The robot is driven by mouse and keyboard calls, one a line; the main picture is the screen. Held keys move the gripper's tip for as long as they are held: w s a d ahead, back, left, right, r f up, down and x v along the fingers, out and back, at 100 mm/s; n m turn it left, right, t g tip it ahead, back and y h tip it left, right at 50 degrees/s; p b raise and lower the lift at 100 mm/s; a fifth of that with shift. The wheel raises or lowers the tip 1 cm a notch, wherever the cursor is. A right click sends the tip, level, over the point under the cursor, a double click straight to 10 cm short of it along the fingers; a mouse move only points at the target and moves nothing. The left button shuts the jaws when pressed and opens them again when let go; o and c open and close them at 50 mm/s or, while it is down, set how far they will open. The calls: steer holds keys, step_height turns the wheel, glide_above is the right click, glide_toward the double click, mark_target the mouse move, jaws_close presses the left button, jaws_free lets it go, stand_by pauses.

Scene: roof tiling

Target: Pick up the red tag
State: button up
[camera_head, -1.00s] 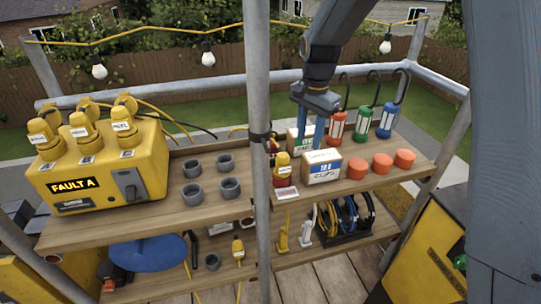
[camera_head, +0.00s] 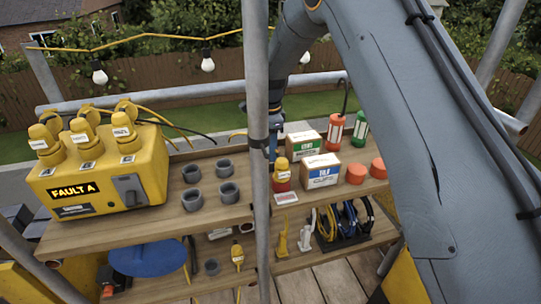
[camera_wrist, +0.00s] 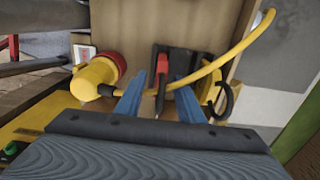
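In the wrist view a small red piece (camera_wrist: 162,66), which may be the red tag, shows on a dark block (camera_wrist: 187,62) just beyond my fingertips. I cannot make out its full shape. My gripper (camera_wrist: 160,90) has two blue fingers, spread apart with nothing held between them. The red piece lies in line with the gap between them. In the head view my gripper (camera_head: 273,148) is at the back of the upper shelf, partly hidden behind the upright pole. The red tag cannot be made out there.
A yellow plug with a red collar (camera_wrist: 104,70) lies left of my fingers. A yellow cable (camera_wrist: 232,58) curves close on the right. The pole (camera_head: 257,110) stands in front. Two boxes (camera_head: 322,171) (camera_head: 304,145) and orange cups (camera_head: 356,173) occupy the upper shelf.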

steer(key=shift+f, duration=1.1)
jaws_close()
step_height(320, 180, up, 10)
steer(key=shift+r+b, duration=0.1)
steer(key=shift+b, duration=1.15)
